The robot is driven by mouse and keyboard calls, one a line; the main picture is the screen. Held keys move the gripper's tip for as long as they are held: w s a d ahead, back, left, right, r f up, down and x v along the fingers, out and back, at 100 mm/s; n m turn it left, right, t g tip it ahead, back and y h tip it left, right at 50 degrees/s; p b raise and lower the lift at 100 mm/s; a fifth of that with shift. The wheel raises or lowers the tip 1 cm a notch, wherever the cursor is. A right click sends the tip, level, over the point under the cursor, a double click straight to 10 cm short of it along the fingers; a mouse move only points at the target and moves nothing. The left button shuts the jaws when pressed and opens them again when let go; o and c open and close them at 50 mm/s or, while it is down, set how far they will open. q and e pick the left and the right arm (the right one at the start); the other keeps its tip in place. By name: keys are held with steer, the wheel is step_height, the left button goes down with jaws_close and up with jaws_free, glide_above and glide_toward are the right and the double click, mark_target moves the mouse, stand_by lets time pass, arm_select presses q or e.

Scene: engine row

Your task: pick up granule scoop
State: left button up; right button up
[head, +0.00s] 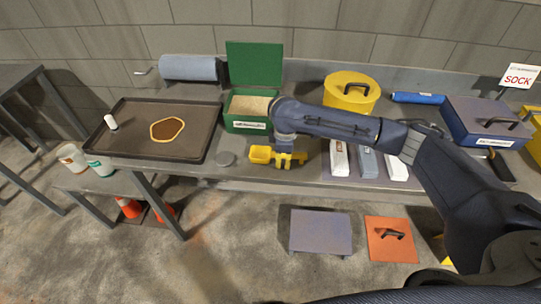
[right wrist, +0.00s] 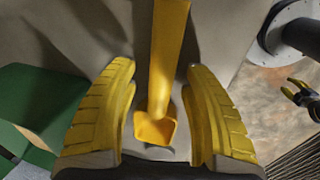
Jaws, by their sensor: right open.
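The yellow granule scoop (head: 260,154) is at the bench's front part, just right of the tray. My right gripper (head: 288,158) is right beside it, low over the bench. In the right wrist view the scoop's long handle (right wrist: 168,50) and its small bowl lie between the two yellow fingers of my right gripper (right wrist: 160,72). The fingers are spread, with gaps on both sides of the scoop. A small black and yellow claw, apparently my left gripper (right wrist: 298,92), shows at the right edge of the wrist view; its jaws are unclear.
An open green box (head: 247,126) of granules stands behind the scoop. A dark tray (head: 125,147) with a brown patch lies left. A yellow lidded tub (head: 351,94) and several white and grey packs stand right.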

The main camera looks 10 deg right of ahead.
steer(key=shift+c, duration=0.2)
jaws_close()
steer(key=shift+r, duration=0.15)
step_height(320, 180, up, 20)
stand_by(0.9)
